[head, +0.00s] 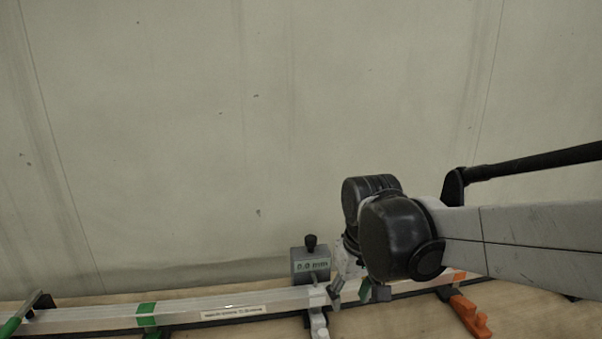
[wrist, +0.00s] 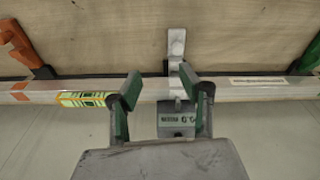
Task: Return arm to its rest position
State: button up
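My arm reaches in from the right in the head view, with my gripper (head: 350,291) low beside the grey measuring device and close to the long rail. In the wrist view my gripper (wrist: 160,84) is open, its two green-padded fingers spread apart with nothing clasped between them. The grey device (head: 311,265) has a black knob and a display reading 0.0 mm. It also shows in the wrist view (wrist: 176,122), between the fingers in the picture. The exact gap between fingers and rail cannot be told.
A long pale metal rail (head: 190,311) runs along the wooden surface (head: 410,318), with green and orange marks and a label. An orange clamp (head: 468,315) holds the right side and a green-handled one (head: 22,316) the left. A plain wall (head: 200,130) stands behind.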

jog(key=s+d+r+m+t, duration=0.2)
jog(key=s+d+t, duration=0.3)
jog(key=s+d, duration=0.5)
jog(key=shift+s+r+m, duration=0.2)
jog(key=shift+s+m, duration=0.6)
jog(key=shift+s, duration=0.25)
